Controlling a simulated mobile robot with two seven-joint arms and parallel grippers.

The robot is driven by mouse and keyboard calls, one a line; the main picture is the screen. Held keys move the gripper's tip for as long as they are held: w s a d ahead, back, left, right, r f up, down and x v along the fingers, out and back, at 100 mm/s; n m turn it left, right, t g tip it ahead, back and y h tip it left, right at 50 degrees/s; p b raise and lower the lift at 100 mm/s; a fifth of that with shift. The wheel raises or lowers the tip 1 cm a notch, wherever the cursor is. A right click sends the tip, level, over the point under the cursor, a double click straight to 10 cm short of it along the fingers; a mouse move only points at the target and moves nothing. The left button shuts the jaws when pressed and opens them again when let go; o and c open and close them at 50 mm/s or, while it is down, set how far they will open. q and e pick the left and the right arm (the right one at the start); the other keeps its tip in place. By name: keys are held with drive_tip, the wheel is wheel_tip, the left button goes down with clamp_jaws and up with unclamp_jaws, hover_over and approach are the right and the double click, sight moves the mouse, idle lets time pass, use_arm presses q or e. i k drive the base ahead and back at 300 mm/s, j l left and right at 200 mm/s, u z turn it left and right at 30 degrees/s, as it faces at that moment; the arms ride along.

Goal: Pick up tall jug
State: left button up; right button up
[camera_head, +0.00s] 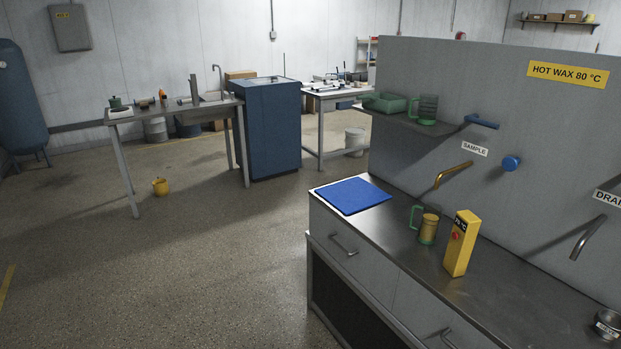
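A jug with a green handle and a yellowish body (429,229) stands upright on the metal counter (480,283), left of a yellow box. A dark green jug with a handle (426,107) stands on the grey shelf (405,121) at the wall panel. A lower, wider green container (384,102) sits beside it on the left. I cannot tell for certain which jug the task calls tall. Neither of my grippers is in view.
A blue mat (352,195) lies at the counter's left end. The yellow box with a red button (461,244) stands close to the counter jug. A brass spout (453,174) and a blue knob (511,163) stick out of the panel. The floor at left is mostly clear.

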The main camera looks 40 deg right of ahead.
sight(432, 213)
drive_tip(key=i, duration=1.45)
drive_tip(key=i+z, duration=0.15)
drive_tip(key=z, duration=0.25)
drive_tip(key=i+z, duration=0.15)
drive_tip(key=z, duration=0.2)
drive_tip(key=i+j+z, duration=0.15)
drive_tip(key=z, duration=1.8)
